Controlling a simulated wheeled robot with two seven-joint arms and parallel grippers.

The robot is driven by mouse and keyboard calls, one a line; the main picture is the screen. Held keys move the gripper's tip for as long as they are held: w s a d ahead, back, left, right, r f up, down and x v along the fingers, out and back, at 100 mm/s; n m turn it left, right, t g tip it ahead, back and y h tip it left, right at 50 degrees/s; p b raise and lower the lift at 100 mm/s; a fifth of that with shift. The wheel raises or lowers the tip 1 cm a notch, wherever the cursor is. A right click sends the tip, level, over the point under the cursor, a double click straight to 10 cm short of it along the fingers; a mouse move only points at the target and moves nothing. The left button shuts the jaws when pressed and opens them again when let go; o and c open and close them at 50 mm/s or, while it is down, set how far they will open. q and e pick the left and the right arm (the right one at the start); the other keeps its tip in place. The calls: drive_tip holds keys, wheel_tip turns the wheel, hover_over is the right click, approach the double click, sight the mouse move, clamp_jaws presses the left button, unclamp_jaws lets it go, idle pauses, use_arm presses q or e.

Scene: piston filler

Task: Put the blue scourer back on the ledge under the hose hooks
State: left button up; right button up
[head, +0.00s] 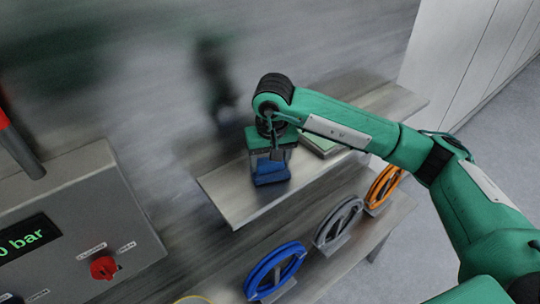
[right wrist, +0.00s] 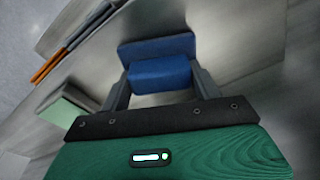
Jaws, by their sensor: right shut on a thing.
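The blue scourer (head: 271,174) is between the fingers of my right gripper (head: 270,158), over the left part of a grey metal ledge (head: 237,203) in the head view. The gripper points down and is shut on it. In the right wrist view the scourer (right wrist: 160,73) shows as a block between both fingers of the gripper (right wrist: 162,88), with a wider flat blue part beyond. I cannot tell whether it touches the ledge. Hose reels in blue (head: 275,271), grey (head: 338,222) and orange (head: 384,187) sit in front of the ledge, lower down. My left gripper is not in view.
A pale green block (head: 321,143) lies on the ledge just right of my gripper; it also shows in the right wrist view (right wrist: 66,106). A grey machine (head: 75,215) with a pressure display and red knob stands at left. Bare ledge shows further right.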

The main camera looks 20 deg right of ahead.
sight(271, 163)
drive_tip(key=shift+f, duration=0.1)
drive_tip(key=shift+f+b, duration=0.1)
drive_tip(key=shift+b, duration=0.2)
drive_tip(key=o, duration=1)
drive_tip(key=shift+c, duration=0.2)
drive_tip(key=shift+r, duration=0.4)
wheel_tip(271, 163, up, 11)
drive_tip(key=s+b, duration=0.1)
drive_tip(key=b, duration=0.2)
drive_tip(key=shift+s+r+b, duration=0.2)
drive_tip(key=shift+b, duration=0.1)
